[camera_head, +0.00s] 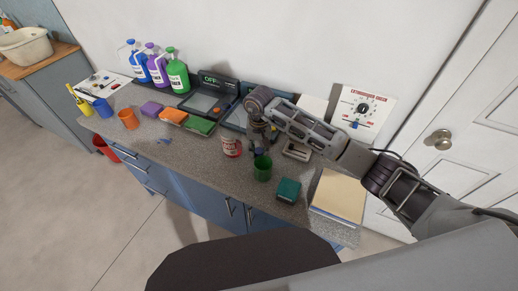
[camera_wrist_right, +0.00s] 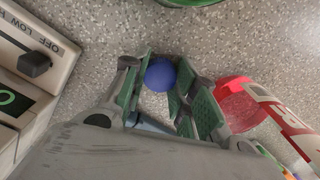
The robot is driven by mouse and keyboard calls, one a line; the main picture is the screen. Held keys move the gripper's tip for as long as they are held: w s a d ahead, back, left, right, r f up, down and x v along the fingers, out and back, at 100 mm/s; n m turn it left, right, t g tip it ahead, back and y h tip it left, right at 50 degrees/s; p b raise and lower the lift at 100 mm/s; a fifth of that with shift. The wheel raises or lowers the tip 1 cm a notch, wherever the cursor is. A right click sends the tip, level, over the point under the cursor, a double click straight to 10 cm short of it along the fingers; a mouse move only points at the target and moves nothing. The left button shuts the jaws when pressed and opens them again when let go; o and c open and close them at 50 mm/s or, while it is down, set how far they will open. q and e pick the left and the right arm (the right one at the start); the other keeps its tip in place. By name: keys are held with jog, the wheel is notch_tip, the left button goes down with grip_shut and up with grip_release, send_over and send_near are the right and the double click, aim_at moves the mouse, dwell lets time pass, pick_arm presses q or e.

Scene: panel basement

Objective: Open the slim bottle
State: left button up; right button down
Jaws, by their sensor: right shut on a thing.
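My right gripper (camera_head: 259,146) points down over the counter, between the red-and-white can and the back panels. In the right wrist view its green-padded fingers (camera_wrist_right: 165,88) are closed on a rounded blue thing (camera_wrist_right: 160,75), which may be the slim bottle's top. A pale blue piece (camera_wrist_right: 150,123) shows below it between the fingers. The gripper hides most of it, so I cannot tell a cap from a body. In the head view only dark fingers and small blue bits show there. My left gripper is in neither view.
The red-and-white can (camera_head: 231,147) and green cup (camera_head: 262,168) stand close to the right gripper. A teal box (camera_head: 288,190) and papers (camera_head: 338,196) lie to the right. Three jugs (camera_head: 157,66) and coloured blocks (camera_head: 173,115) are to the left. A dial panel (camera_head: 362,106) is on the wall.

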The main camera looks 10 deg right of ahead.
aim_at(259, 151)
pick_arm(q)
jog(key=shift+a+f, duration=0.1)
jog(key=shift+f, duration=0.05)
pick_arm(e)
jog(key=shift+f, duration=0.1)
jog(key=c, duration=1.4)
grip_release()
jog(key=shift+o, duration=1.4)
jog(key=shift+r, duration=0.9)
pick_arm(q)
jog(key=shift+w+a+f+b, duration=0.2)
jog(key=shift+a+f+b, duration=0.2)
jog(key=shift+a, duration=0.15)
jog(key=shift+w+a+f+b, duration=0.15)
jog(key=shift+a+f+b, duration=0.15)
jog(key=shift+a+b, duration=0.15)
pick_arm(e)
notch_tip(259, 151, up, 10)
jog(key=shift+r, duration=0.25)
